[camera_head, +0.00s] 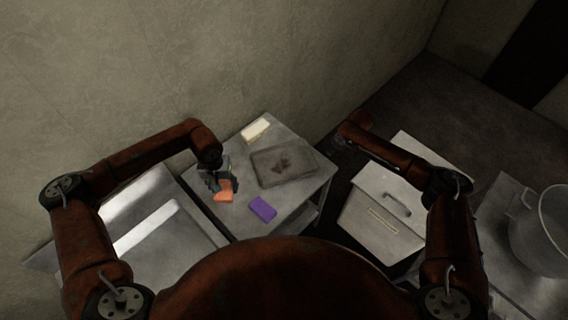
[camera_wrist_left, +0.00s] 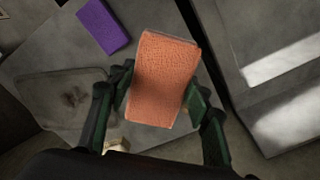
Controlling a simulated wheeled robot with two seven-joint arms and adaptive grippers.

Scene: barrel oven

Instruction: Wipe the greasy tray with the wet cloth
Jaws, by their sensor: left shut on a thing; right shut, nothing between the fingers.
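The greasy tray (camera_head: 283,166) lies on a small grey table, with a dark brown stain near its middle. It also shows at the left in the left wrist view (camera_wrist_left: 40,100). My left gripper (camera_head: 216,184) is shut on an orange cloth-like block (camera_wrist_left: 165,78), held between both fingers. The orange block (camera_head: 224,191) is left of the tray and apart from it. Whether it is wet cannot be told. My right gripper (camera_head: 340,142) is shut and empty, right of the table and near the wall; its fingertips are dark and hard to make out.
A purple block (camera_head: 263,208) lies at the table's front, and a cream block (camera_head: 256,130) at its back.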

